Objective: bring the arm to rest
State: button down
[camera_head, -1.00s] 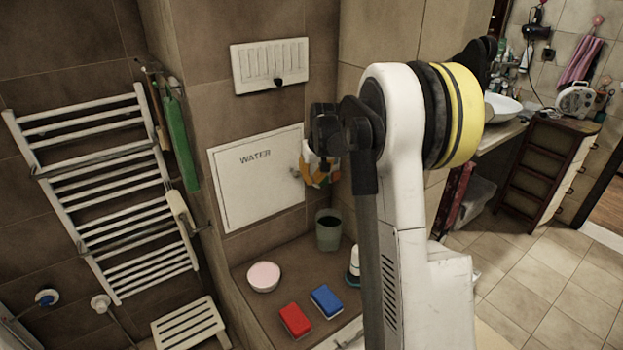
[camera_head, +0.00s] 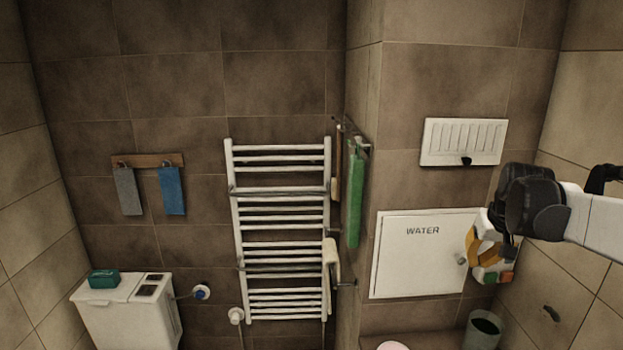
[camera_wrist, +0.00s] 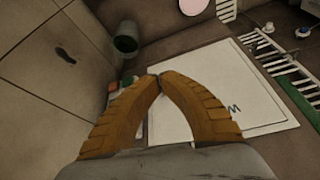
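My gripper (camera_wrist: 158,80) has its two orange-brown fingers meeting at the tips, with nothing seen between them. In the head view my gripper (camera_head: 478,245) hangs at the right, in front of the right edge of the white WATER panel (camera_head: 405,268). My arm reaches in from the right edge of that view. The panel also shows in the wrist view (camera_wrist: 262,108), behind the fingers. Small red and green patches show beside the left finger; I cannot tell what they belong to.
A dark bucket (camera_head: 484,328) stands below my gripper, with a pink bowl (camera_head: 392,346) to its left. A white towel rack (camera_head: 282,225) and green towel (camera_head: 354,200) are left of the panel. A white washing machine (camera_head: 125,315) stands far left.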

jog(key=s+a+f+n+t+b, duration=0.1)
jog(key=s+a+f+b, duration=0.2)
jog(key=s+a, duration=0.3)
jog(key=s+a+f+b, duration=0.3)
jog(key=s+a, duration=0.2)
jog(key=a, duration=0.2)
jog(key=s+a+f+n+t+y+b, duration=0.1)
jog(key=s+a+f+b, duration=0.5)
jog(key=s+a+f, duration=0.3)
jog(key=s+f, duration=0.3)
jog(key=shift+s+a+f+t+b, duration=0.2)
jog(key=shift+s+f+t+b, duration=0.05)
jog(key=shift+s+t+b, duration=0.1)
